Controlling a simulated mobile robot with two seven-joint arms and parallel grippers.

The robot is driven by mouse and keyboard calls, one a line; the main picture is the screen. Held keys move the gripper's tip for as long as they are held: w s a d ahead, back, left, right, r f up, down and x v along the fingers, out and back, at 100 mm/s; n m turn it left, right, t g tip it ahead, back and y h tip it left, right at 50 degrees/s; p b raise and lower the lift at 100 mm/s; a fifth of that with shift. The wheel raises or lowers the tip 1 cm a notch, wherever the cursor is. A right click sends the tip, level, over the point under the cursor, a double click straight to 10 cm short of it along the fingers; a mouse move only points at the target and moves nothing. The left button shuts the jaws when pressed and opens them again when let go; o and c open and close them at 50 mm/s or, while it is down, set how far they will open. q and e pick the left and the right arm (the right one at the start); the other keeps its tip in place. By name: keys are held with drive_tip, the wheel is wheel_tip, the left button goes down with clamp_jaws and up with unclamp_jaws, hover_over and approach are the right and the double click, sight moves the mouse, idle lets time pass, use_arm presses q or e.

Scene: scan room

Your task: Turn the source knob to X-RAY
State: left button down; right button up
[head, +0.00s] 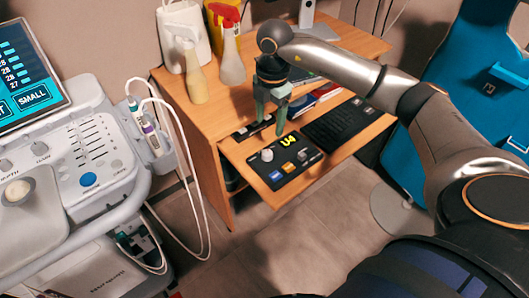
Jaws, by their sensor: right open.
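A black control box (284,178) lies on the pull-out shelf of the wooden desk. It has a lit yellow display, a pale round knob (267,155) at its left, a second small knob (303,155) at its right, and blue and orange buttons along its front. Labels around the knobs are too small to read, so I cannot tell which is the source knob or its setting. My right gripper (271,126) points down just behind the box, fingers apart and empty, above the back of the shelf. It appears clear of both knobs. My left gripper is out of view.
A black keyboard (340,122) lies right of the box. Spray bottles (228,62) stand on the desk (180,88). An ultrasound console (85,150) with hanging cables is at the left, a blue chair (465,75) at the right. Floor in front is free.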

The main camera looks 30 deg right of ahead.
sight(267, 153)
drive_tip(key=f, duration=0.4)
drive_tip(key=f+b, duration=0.1)
drive_tip(key=f, duration=0.6)
drive_tip(key=shift+w+a+f, duration=0.1)
drive_tip(key=shift+w+f, duration=0.15)
drive_tip(key=shift+f, duration=0.1)
clamp_jaws()
